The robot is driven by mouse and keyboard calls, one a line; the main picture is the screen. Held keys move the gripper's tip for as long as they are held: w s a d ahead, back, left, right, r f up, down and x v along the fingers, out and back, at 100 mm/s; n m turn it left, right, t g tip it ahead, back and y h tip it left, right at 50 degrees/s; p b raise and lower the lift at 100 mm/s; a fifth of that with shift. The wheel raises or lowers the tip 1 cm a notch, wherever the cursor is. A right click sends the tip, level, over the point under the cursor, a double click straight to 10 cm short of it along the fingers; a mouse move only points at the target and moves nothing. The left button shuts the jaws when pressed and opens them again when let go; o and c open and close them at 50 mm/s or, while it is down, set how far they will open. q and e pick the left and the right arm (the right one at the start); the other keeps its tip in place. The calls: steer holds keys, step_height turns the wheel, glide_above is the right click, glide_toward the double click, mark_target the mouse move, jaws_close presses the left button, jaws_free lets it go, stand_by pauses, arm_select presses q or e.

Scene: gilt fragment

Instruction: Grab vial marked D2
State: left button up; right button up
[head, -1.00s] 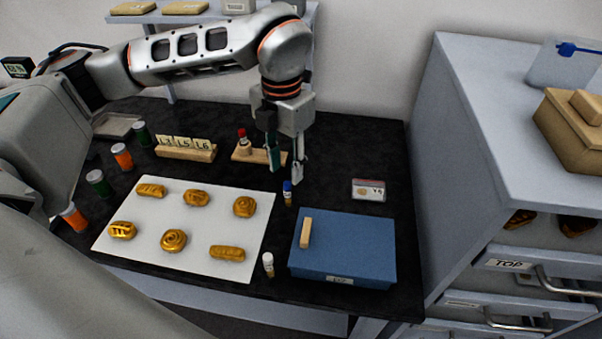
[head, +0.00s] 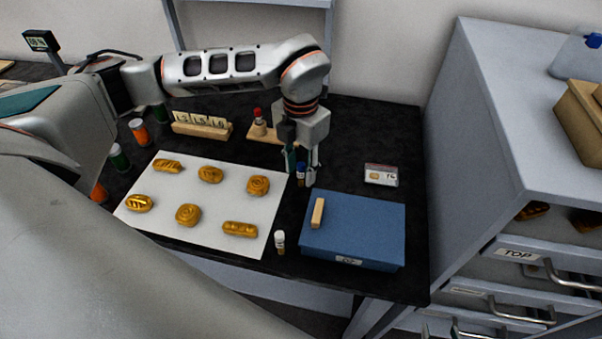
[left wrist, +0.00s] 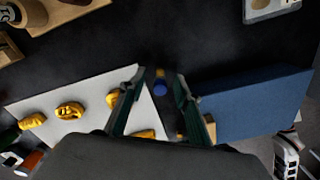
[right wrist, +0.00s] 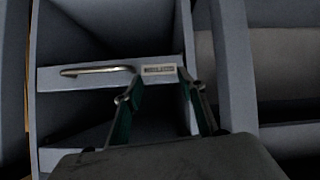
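A small vial with a blue cap (head: 300,172) stands on the black bench, left of the blue box. My left gripper (head: 301,179) is open and points down, with its fingers either side of this vial. In the left wrist view the blue cap (left wrist: 160,87) shows between the open fingertips. A white-capped vial (head: 279,243) stands in front, and a red-capped vial (head: 259,124) is on a wooden stand at the back. I cannot read a D2 mark on any vial. My right gripper (right wrist: 158,76) is open and empty, facing a grey drawer cabinet.
The blue box (head: 352,232) with a wooden piece on its lid is close right of the left gripper. A white sheet (head: 200,238) with several gold pieces lies left. A small labelled case (head: 381,175) lies behind the box. A grey cabinet (head: 480,150) stands at the right.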

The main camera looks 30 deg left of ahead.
arm_select(q)
jaws_close()
